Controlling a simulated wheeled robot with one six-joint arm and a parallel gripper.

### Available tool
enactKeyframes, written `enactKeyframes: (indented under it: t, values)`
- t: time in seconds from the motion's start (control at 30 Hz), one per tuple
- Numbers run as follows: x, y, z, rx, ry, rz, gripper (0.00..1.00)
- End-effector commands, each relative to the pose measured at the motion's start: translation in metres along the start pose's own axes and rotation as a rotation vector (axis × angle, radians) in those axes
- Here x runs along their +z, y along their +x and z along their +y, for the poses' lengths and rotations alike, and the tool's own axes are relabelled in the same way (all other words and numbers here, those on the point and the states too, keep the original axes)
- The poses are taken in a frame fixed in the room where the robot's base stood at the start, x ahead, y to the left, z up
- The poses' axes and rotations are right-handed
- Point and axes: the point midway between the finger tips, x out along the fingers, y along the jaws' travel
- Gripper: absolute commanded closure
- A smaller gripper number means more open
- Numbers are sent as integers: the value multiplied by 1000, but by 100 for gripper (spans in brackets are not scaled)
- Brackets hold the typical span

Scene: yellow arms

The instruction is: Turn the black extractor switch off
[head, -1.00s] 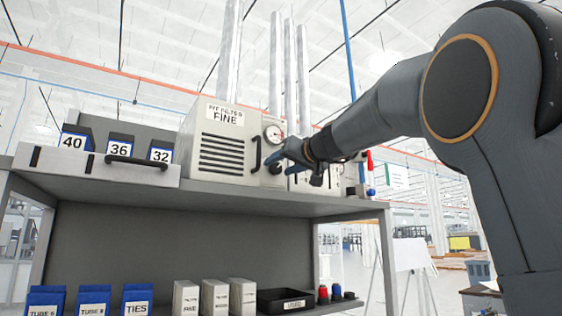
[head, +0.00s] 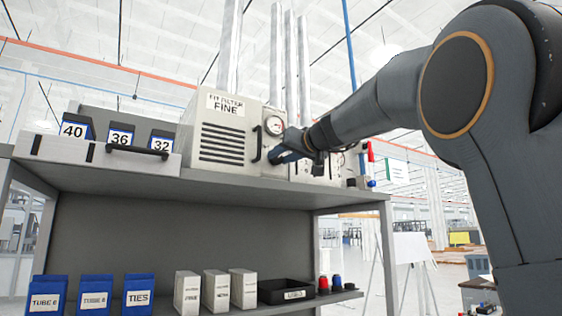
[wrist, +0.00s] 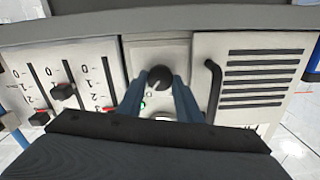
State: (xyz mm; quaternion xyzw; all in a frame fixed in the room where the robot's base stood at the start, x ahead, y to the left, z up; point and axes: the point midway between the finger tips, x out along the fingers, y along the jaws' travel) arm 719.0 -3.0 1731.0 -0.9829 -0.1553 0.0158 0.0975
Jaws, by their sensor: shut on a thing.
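The black extractor switch (wrist: 158,75) is a round knob on the pale front panel, with a lighter line across its face in the wrist view. My gripper (wrist: 160,84) has its two blue fingers on either side of the knob, shut on it. A small green light (wrist: 142,106) shows beside the left finger, and the markings near the knob are partly covered. In the head view my gripper (head: 281,152) is at the panel right of the filter unit (head: 222,140), below the round gauge (head: 274,125), and hides the knob.
A black bar handle (wrist: 213,88) stands out close beside the right finger in the wrist view. Slider switches (wrist: 63,91) with red marks sit on the other side. A drawer with a black handle (head: 138,149) and numbered bins (head: 121,136) are further left on the shelf.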

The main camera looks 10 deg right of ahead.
Motion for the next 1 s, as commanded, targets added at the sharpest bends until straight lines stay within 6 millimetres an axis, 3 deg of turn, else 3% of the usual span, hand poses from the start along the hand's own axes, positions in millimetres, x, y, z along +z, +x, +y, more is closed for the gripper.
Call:
enactKeyframes:
  t: [0.47,1.0]
  values:
    - [5,2,1,0,-333,3,91]
    - [3,1,0,0,-835,2,91]
